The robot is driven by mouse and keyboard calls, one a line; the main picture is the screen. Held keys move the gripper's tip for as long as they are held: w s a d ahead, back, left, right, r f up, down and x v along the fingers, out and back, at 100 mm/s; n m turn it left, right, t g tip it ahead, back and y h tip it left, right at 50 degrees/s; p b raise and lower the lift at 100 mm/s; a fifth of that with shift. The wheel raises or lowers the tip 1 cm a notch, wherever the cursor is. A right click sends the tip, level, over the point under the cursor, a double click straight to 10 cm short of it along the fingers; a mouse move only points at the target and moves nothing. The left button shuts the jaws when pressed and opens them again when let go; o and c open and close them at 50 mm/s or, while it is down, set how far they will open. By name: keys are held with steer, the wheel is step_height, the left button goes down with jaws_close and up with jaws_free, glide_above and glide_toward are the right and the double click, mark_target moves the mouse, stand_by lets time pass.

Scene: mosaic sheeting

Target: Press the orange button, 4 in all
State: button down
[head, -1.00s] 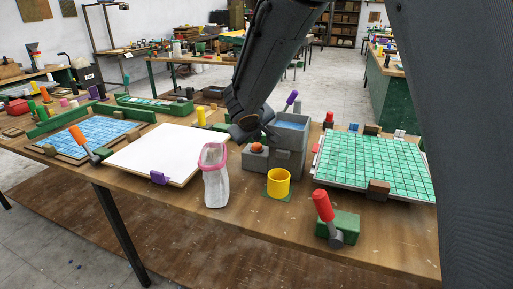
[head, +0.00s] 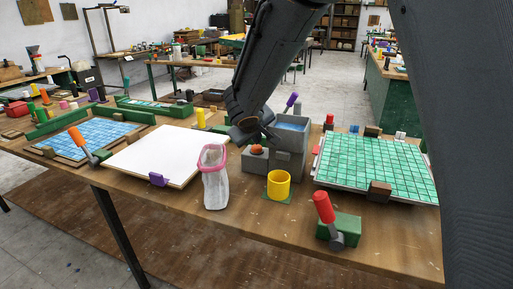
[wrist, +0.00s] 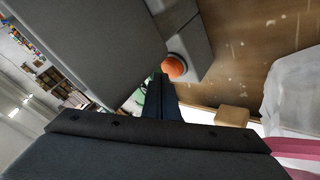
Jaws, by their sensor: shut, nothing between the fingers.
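The orange button (head: 256,149) is a small dome on top of a low grey box (head: 255,162), which joins a taller grey bin (head: 291,150) holding something blue. In the wrist view the orange button (wrist: 174,66) sits on the grey box, just beyond my fingertips. My gripper (head: 262,136) is shut and empty, just above the button in the head view. In the wrist view my gripper (wrist: 160,88) points toward the button's edge. I cannot tell whether the fingertips touch it; the button's top is clear to see.
A pink-rimmed bag (head: 215,185) and a yellow cup (head: 279,184) stand in front of the grey box. A white board (head: 158,150) lies left, a green tile sheet (head: 372,165) right. A red-handled clamp (head: 326,215) is at the front edge.

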mark_target(257, 148)
steer(key=shift+s+f+b, duration=0.2)
steer(key=shift+f+b, duration=0.3)
steer(key=shift+s+f+b, duration=0.15)
steer(key=shift+f+b, duration=0.35)
stand_by(0.8)
steer(key=shift+r, duration=0.1)
stand_by(0.5)
steer(key=shift+d+r, duration=0.1)
steer(key=shift+r, duration=0.2)
steer(key=shift+w, duration=0.1)
steer(key=shift+r+p, duration=0.45)
steer(key=shift+r, duration=0.2)
steer(key=shift+w+r+p, duration=0.15)
steer(key=shift+r+p, duration=1.1)
steer(key=shift+r, duration=0.95)
